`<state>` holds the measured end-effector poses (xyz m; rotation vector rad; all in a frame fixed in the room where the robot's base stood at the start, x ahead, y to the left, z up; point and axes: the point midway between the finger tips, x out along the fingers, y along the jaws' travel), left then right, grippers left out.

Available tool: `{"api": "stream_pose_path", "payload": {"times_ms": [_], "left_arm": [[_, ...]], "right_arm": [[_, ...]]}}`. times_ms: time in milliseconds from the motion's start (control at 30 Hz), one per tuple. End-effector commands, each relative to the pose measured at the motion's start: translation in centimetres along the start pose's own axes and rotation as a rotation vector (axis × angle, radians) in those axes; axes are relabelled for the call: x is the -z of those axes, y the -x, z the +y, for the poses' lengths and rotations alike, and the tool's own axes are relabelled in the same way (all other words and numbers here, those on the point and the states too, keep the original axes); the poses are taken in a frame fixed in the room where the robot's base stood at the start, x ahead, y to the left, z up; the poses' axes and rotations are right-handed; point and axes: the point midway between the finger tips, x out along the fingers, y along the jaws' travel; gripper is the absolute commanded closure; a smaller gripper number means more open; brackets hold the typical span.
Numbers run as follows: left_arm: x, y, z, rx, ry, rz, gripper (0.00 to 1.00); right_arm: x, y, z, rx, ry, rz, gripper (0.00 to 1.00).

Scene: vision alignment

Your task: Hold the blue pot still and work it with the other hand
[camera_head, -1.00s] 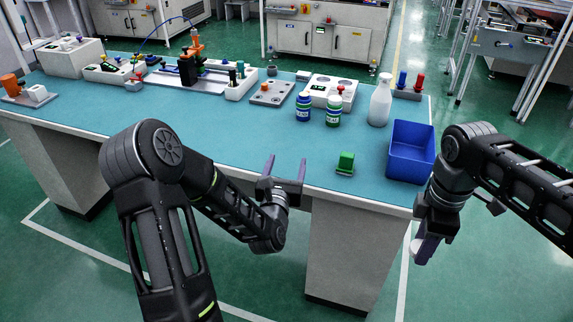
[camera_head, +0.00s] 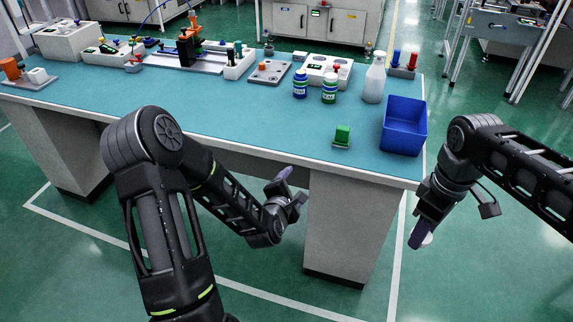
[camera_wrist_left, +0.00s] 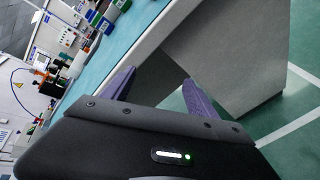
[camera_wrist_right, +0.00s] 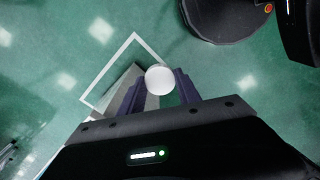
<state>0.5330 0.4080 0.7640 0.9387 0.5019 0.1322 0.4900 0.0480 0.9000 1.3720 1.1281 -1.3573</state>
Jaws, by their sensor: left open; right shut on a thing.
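My left gripper (camera_head: 287,182) is open and empty, off the bench's front edge and far from the jars. In the left wrist view its purple fingers (camera_wrist_left: 158,82) are apart with nothing between them. My right gripper (camera_head: 421,234) points down beyond the bench's front right corner, shut on a white round thing (camera_wrist_right: 159,80). Only the thing's round end shows clearly in the right wrist view.
A blue bin (camera_head: 404,126) stands at the bench's right end, with a white bottle (camera_head: 374,80) behind it. A green block (camera_head: 342,135) sits near the front edge. Fixtures line the back. The bench's (camera_head: 200,115) front middle is clear.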

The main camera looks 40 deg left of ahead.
Motion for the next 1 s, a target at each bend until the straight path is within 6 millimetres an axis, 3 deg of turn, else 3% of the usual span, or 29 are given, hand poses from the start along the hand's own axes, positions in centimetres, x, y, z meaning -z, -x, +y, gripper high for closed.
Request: {"api": "stream_pose_path", "payload": {"times_ms": [167, 267, 400, 500, 600, 733, 833, 1000], "left_arm": [[-0.3, 1.9, -9.8, 0.298, -0.521, -0.062, 0.32], [-1.1, 4.5, -16.3, 0.481, -0.830, -0.196, 0.32], [-2.2, 10.0, -24.6, 0.695, -1.202, -0.471, 0.32], [-2.8, 14.8, -29.6, 0.812, -1.406, -0.695, 0.32], [-2.9, 19.5, -33.4, 0.903, -1.547, -0.896, 0.32], [-3.0, 24.2, -36.3, 0.979, -1.657, -1.074, 0.32], [-3.2, 25.8, -37.3, 0.995, -1.700, -1.133, 0.32], [-3.6, 26.3, -37.8, 0.994, -1.720, -1.159, 0.32]], "right_arm": [[-3.0, -0.4, 1.9, 0.001, -0.342, -0.001, 1.00], [-5.6, -0.5, 3.2, 0.001, -0.563, -0.003, 1.00], [-9.8, -0.4, 5.2, -0.003, -0.857, -0.004, 1.00], [-13.3, -0.2, 6.5, -0.007, -1.043, -0.006, 1.00], [-17.0, 0.1, 7.4, -0.010, -1.193, -0.008, 1.00], [-21.1, 0.7, 8.3, -0.018, -1.320, -0.009, 1.00], [-22.7, 1.0, 8.6, -0.020, -1.356, -0.009, 1.00], [-23.4, 1.1, 8.7, -0.022, -1.369, -0.009, 1.00]]}}
